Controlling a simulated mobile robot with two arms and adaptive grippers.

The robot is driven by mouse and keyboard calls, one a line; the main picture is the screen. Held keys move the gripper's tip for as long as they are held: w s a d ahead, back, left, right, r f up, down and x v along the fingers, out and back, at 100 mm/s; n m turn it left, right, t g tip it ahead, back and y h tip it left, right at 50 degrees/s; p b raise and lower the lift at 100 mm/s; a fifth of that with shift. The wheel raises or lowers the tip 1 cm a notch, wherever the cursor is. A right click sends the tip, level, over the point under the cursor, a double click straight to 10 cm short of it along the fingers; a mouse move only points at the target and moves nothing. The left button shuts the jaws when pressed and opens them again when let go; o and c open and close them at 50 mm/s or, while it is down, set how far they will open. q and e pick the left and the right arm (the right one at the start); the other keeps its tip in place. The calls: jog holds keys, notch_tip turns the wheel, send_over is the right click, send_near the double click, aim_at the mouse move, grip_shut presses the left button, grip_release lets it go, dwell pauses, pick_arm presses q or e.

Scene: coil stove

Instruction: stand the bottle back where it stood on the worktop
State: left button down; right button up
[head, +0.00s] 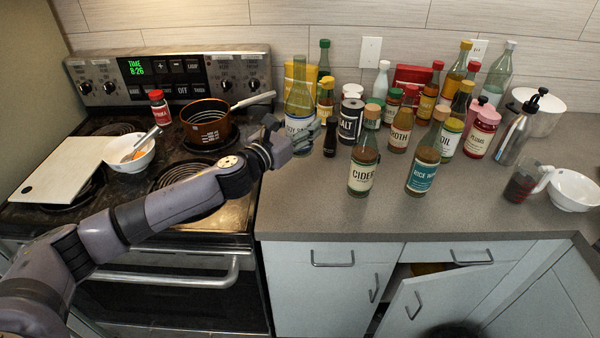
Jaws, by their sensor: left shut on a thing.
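My left gripper (303,136) is at the left end of the worktop (300,205), just right of the stove. It is shut on a tall yellow-green bottle (299,98) with a pale label, only partly readable. The bottle looks upright. Its lower end is partly hidden by the fingers, so I cannot tell whether its base touches the worktop. My right gripper is not in view.
Close to the held bottle are a small dark pepper mill (331,137), a salt canister (350,121) and a yellow box (293,77). Cider (362,172) and rice wine (422,172) bottles stand further forward. A pot (207,124) sits on the stove. The front left worktop is clear. A cabinet door (440,300) stands ajar.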

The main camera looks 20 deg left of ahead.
pick_arm(q)
notch_tip(320, 180, down, 8)
jog(key=shift+f+b, duration=0.25)
jog(key=shift+b, duration=0.55)
jog(key=shift+f+b, duration=0.55)
jog(key=shift+f, duration=1.6)
jog(key=shift+f, duration=0.1)
jog(key=c, duration=0.7)
grip_release()
jog(key=shift+f, duration=0.15)
jog(key=b+v, duration=0.2)
jog(key=v, duration=0.9)
jog(key=shift+s, duration=0.1)
jog(key=shift+s+a, duration=0.1)
jog(key=shift+s, duration=0.35)
